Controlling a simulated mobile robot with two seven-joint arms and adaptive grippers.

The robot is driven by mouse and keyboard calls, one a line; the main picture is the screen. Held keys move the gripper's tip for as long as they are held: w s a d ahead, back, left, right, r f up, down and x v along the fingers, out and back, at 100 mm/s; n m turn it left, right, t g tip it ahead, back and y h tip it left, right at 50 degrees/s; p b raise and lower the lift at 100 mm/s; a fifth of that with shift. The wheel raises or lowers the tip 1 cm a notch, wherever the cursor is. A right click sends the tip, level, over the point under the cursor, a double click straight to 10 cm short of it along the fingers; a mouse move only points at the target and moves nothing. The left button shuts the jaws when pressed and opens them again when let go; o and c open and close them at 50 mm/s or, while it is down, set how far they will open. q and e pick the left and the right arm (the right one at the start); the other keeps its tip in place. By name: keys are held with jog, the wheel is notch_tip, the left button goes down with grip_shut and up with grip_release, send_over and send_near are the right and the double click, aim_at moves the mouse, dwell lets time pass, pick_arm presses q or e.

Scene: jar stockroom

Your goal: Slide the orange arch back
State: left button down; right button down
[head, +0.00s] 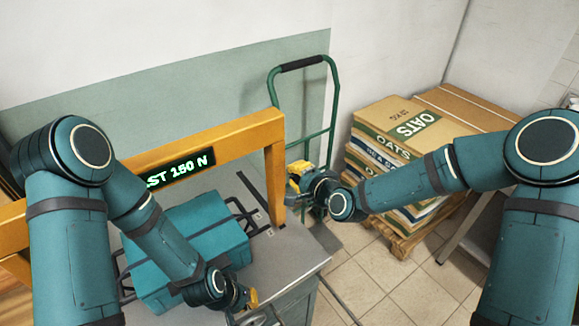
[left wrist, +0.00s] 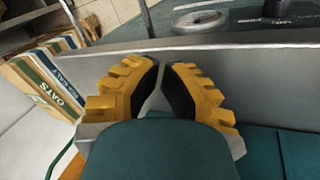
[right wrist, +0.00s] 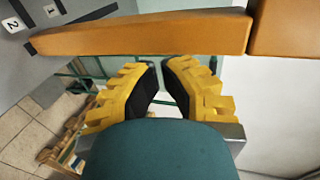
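The orange arch (head: 225,146) spans a grey table, with a lit display reading "ST 150 N" on its crossbeam. Its right leg (head: 275,185) stands near the table's right edge; this leg also crosses the top of the right wrist view (right wrist: 140,35). My right gripper (head: 296,186) is beside that leg, to its right. Its fingertips nearly meet with nothing between them, and contact with the leg cannot be told. My left gripper (head: 250,298) is low near the table's front edge, away from the arch, its fingertips nearly meeting and empty.
A teal case (head: 190,245) lies on the grey table (head: 295,250) under the arch. A green hand truck (head: 334,100) stands behind. Oats sacks (head: 400,125) are stacked on a pallet at right. Number marks (right wrist: 52,10) show on the table in the right wrist view.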

aim_at(284, 164)
pick_arm(q)
jog(key=shift+r, duration=0.2)
pick_arm(e)
jog(key=w+a, duration=0.1)
jog(key=w, duration=0.1)
jog(key=shift+w+a, duration=0.3)
jog(key=shift+a, duration=0.05)
jog(key=shift+a, duration=0.15)
